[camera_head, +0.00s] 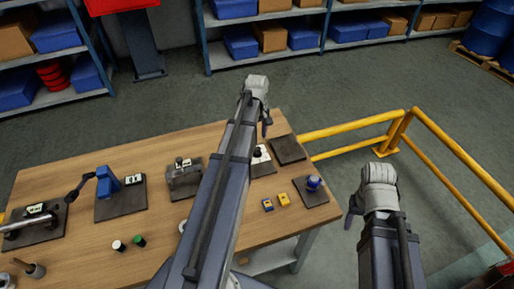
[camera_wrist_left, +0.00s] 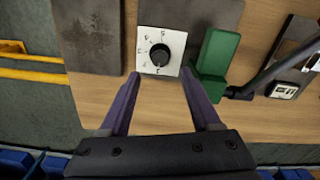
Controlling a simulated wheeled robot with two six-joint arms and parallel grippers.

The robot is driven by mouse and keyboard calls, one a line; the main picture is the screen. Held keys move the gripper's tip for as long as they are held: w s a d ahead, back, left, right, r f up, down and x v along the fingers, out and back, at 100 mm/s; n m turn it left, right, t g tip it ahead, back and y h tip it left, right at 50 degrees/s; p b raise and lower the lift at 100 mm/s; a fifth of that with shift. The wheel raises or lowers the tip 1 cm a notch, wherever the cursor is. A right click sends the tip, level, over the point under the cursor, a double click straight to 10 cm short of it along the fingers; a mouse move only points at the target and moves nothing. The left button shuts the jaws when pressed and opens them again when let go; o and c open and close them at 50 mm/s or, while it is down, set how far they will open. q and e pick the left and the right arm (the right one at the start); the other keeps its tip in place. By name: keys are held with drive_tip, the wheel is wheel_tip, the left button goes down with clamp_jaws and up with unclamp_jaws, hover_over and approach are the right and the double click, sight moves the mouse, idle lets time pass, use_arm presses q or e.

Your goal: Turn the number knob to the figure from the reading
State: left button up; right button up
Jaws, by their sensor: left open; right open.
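The number knob (camera_wrist_left: 161,56) is a round black knob on a square white plate with figures around it, in the upper middle of the left wrist view. In the head view the knob's white plate (camera_head: 264,157) shows partly beside my left arm. My left gripper (camera_wrist_left: 160,74) is open, its fingers on either side of the plate's near edge, with nothing between them; I cannot tell its height above the knob. In the head view my left gripper (camera_head: 266,124) points down over the table. My right gripper (camera_head: 352,212) is open and empty, right of the table. The figures are too small to read surely.
A green block (camera_wrist_left: 215,52) stands just right of the knob plate. Several devices with small white displays, including a blue one (camera_head: 107,182), stand on dark pads at the left. Yellow rails (camera_head: 350,125) border the table.

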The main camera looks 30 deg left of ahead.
sight(257, 148)
use_arm(q)
wheel_tip(257, 148, down, 6)
drive_tip(key=b, duration=0.5)
drive_tip(key=shift+r, duration=0.1)
clamp_jaws()
